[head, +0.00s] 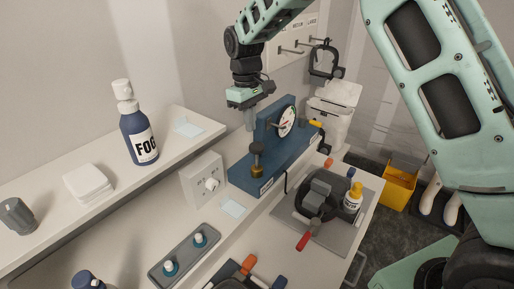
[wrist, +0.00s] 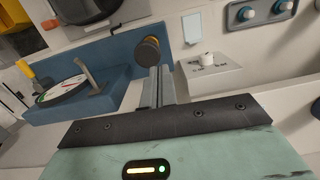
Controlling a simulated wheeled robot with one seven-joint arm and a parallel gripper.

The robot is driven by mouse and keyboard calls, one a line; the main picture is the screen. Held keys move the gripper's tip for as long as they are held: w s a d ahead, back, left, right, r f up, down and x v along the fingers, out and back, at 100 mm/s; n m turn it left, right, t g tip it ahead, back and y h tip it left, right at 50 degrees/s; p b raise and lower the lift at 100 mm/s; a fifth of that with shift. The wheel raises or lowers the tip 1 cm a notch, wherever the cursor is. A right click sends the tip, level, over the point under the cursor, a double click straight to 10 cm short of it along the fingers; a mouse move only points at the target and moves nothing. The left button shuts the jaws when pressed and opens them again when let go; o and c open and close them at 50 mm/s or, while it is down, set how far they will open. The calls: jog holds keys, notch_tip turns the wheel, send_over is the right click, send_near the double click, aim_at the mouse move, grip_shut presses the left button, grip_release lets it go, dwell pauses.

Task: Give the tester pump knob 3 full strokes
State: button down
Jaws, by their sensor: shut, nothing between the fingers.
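The blue tester (head: 262,172) stands on the bench with a round white dial gauge (head: 287,121) on its upright back. Its pump knob (head: 257,147), dark on top with a brass-coloured stem, stands upright near the tester's left end. My gripper (head: 249,127) points down, shut and empty, with its fingertips just above the knob in the head view. In the wrist view the shut fingers (wrist: 156,74) end close beside the knob (wrist: 148,50). I cannot tell whether they touch it. The gauge also shows in the wrist view (wrist: 62,90), on its side.
A white box with a dial (head: 203,180) stands left of the tester. A grey tray with two knobs (head: 184,257) lies in front. A shelf with a FOG bottle (head: 138,137) is at left.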

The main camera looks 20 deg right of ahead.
jog(key=s+a+f+b, duration=0.2)
jog(key=s+f+b, duration=0.3)
jog(key=s, duration=0.4)
jog(key=s+a+f+y+b, duration=0.1)
jog(key=s+a+f+b, duration=0.2)
jog(key=s+b, duration=0.4)
jog(key=s+a+f+b, duration=0.2)
jog(key=s+f+b, duration=0.4)
jog(key=s, duration=0.4)
jog(key=shift+s+a+f+n, duration=0.35)
jog(key=shift+s+n, duration=0.05)
jog(key=w+d+r+p, duration=0.1)
jog(key=w+r+p, duration=0.9)
jog(key=w+p, duration=0.3)
jog(key=shift+m+h, duration=0.4)
jog(key=shift+h, duration=0.2)
jog(key=w+d+r+p, duration=0.1)
jog(key=w+d+p, duration=0.1)
jog(key=w, duration=0.3)
jog(key=w+d+r+p, duration=0.2)
jog(key=w+d+p, duration=0.1)
jog(key=w+p, duration=0.1)
jog(key=w+d+r+p, duration=0.2)
jog(key=w+d+p, duration=0.1)
jog(key=w, duration=0.3)
jog(key=shift+w+r+p, duration=0.25)
jog(key=shift+w+p, duration=0.15)
jog(key=shift+p, duration=0.15)
